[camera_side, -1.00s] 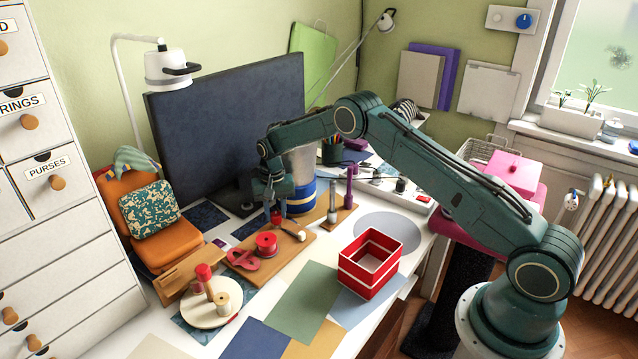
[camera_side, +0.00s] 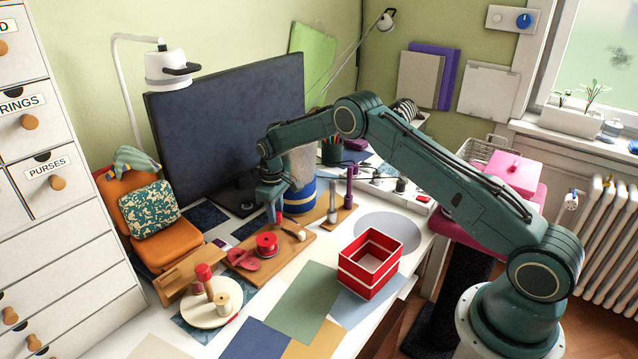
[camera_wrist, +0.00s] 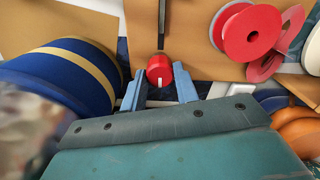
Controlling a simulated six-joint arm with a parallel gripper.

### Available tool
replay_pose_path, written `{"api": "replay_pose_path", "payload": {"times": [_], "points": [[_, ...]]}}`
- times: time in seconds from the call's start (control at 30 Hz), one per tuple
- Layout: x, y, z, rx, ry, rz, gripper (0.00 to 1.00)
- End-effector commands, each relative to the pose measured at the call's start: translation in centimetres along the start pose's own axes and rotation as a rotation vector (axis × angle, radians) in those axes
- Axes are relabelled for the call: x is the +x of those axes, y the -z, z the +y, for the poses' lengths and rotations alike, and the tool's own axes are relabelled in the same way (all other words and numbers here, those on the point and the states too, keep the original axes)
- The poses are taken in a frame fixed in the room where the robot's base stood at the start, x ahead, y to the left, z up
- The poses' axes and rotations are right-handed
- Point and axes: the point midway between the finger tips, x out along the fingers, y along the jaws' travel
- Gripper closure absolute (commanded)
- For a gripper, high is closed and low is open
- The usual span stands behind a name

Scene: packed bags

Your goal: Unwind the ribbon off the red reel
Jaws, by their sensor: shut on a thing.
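The red reel (camera_side: 266,243) sits on the wooden board (camera_side: 293,251); it also shows at the top right of the wrist view (camera_wrist: 246,32). I cannot tell a separate ribbon strand from the reel. My gripper (camera_side: 276,214) points down over the back of the board, behind and slightly right of the reel in the side view. In the wrist view its blue fingers (camera_wrist: 160,88) are shut on a small red knob-like piece (camera_wrist: 159,66) with a white mark. A narrow dark shaft runs up from that piece. The gripper is apart from the reel.
Flat red loops (camera_side: 246,260) lie beside the reel. A blue drum with tan bands (camera_side: 300,199) stands close to my gripper. A round cream stand with spools (camera_side: 207,309), a red-and-white box (camera_side: 371,264) and upright posts (camera_side: 349,187) are nearby. Flat sheets cover the table front.

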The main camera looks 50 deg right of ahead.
Motion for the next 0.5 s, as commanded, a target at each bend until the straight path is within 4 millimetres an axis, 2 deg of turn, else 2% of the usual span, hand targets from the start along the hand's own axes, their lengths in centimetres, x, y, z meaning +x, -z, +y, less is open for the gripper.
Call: {"api": "replay_pose_path", "payload": {"times": [0.5], "points": [[-0.06,-0.02,-0.01,-0.482,0.001,-0.001,0.93]]}}
